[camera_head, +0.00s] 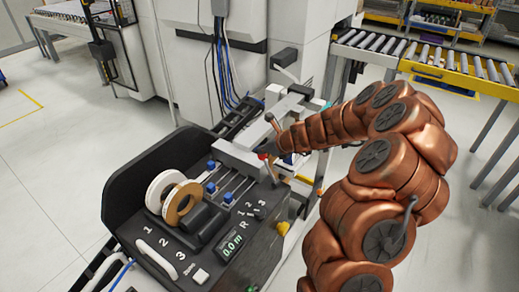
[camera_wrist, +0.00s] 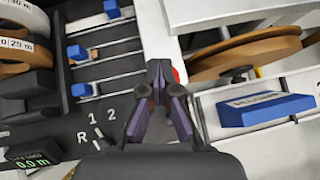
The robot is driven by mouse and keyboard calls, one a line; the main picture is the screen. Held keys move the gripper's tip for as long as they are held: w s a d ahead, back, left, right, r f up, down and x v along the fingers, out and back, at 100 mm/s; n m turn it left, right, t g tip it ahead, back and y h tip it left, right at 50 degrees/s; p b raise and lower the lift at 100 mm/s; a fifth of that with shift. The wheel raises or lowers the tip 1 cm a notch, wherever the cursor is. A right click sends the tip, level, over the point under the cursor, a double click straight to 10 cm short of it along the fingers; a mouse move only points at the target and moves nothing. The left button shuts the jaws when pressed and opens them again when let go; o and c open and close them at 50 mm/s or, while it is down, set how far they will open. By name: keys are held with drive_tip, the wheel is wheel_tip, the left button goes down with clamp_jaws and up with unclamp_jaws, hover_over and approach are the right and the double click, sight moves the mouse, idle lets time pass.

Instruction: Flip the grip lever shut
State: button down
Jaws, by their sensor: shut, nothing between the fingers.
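My gripper (camera_head: 268,150) reaches in from the right over the machine's top, with its tip at the pale block (camera_head: 237,160) behind the numbered panel. In the wrist view my gripper (camera_wrist: 158,72) has its dark fingers together and empty. A small red part (camera_wrist: 176,75) shows just right of the fingertips; I cannot tell if they touch. A thin lever with a dark knob (camera_head: 269,117) stands beyond the gripper. Another thin lever (camera_head: 274,173) rises in front of it. I cannot tell which is the grip lever; the gripper hides part of this area.
White and tan tape rolls (camera_head: 180,203) stand at left on the black console. Blue sliders (camera_head: 211,165) sit on parallel rods beside them. A display (camera_head: 231,245) reads 0.0 m. In the wrist view, a brown disc (camera_wrist: 235,58) and blue block (camera_wrist: 262,110) lie right of the gripper.

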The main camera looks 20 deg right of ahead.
idle(0.5)
wheel_tip(320, 180, up, 13)
drive_tip(key=s+p, duration=0.1)
drive_tip(key=s, duration=0.1)
drive_tip(key=shift+s+a, duration=0.35)
drive_tip(key=shift+a, duration=0.1)
drive_tip(key=shift+f, duration=0.1)
idle(0.5)
